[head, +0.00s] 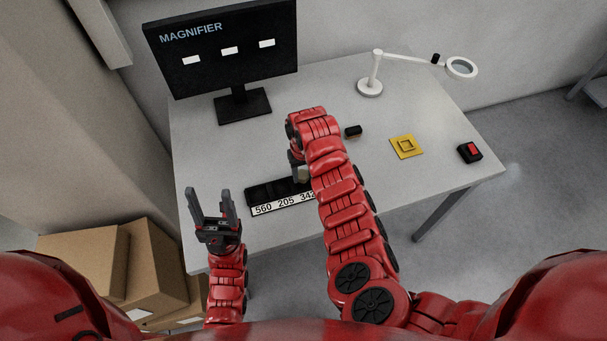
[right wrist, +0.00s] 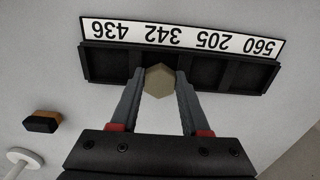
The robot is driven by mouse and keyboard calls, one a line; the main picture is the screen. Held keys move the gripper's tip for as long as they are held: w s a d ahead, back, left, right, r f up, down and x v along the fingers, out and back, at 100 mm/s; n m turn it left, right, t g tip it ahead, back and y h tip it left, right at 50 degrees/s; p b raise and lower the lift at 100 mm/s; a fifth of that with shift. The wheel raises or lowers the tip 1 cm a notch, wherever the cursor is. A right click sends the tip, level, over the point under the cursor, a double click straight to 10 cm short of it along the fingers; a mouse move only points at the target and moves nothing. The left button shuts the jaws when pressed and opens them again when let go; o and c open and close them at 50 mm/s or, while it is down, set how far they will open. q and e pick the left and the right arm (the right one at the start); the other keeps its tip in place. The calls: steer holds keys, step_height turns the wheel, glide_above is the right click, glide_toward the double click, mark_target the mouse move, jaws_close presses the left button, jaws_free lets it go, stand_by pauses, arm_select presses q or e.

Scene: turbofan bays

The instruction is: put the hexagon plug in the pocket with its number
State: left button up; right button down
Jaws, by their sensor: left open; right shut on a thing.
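The hexagon plug (right wrist: 160,80) is a beige-grey piece held between the fingertips of my right gripper (right wrist: 158,84); it also shows in the head view (head: 302,174). The black pocket tray (right wrist: 105,62) has several pockets in a row. Its white number strip (right wrist: 185,37) reads 436, 342, 205, 560 upside down in the right wrist view. The plug overlaps the tray's near edge by the 342 pocket; I cannot tell its height. In the head view my right arm hides the 436 end. My left gripper (head: 211,195) is open and empty, left of the tray.
A monitor (head: 222,50) reading MAGNIFIER with blank white patches stands behind. A small dark block (head: 353,132), a yellow plate (head: 406,146), a red-topped black button box (head: 470,153) and a magnifier lamp (head: 370,86) are to the right. Cardboard boxes (head: 150,265) stand beside the table (head: 300,85).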

steer(key=shift+f, duration=0.75)
steer(key=shift+f, duration=0.1)
